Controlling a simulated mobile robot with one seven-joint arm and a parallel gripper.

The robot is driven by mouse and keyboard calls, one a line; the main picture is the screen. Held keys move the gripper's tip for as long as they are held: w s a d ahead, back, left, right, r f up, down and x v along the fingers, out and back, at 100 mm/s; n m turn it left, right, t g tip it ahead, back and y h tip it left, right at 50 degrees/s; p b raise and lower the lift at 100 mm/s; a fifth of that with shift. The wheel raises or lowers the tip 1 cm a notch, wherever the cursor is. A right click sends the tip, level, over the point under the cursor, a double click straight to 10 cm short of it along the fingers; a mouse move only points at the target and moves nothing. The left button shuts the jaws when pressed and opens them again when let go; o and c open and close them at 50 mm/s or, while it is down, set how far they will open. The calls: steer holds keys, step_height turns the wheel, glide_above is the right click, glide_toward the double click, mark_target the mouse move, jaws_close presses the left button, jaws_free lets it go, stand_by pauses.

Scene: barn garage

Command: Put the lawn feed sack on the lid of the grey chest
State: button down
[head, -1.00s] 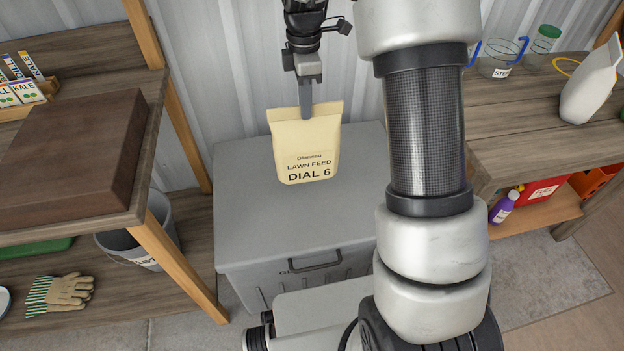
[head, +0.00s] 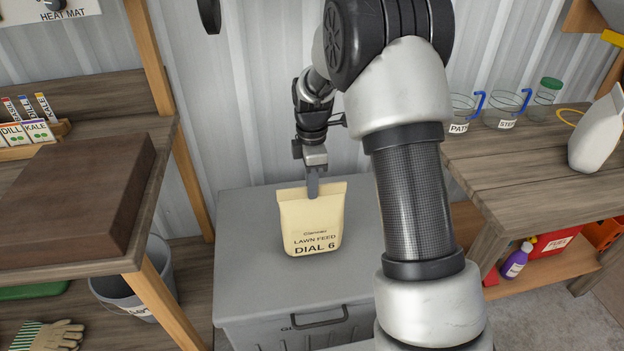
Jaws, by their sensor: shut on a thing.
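The lawn feed sack (head: 312,225) is a small cream bag with dark print reading "LAWN FEED DIAL 6". My gripper (head: 313,190) is shut on its top edge from above, and the sack hangs upright. The sack is over the lid of the grey chest (head: 250,285), in front of the lid's middle in the head view. I cannot tell whether its bottom touches the lid. The far finger is hidden behind the sack.
A wooden shelf (head: 158,190) with a brown box (head: 75,195) and seed packets stands at the left, above a grey bucket (head: 135,290). The lid around the sack is clear.

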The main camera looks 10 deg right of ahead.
steer(key=shift+w, duration=0.1)
steer(key=c, duration=1.9)
jaws_free()
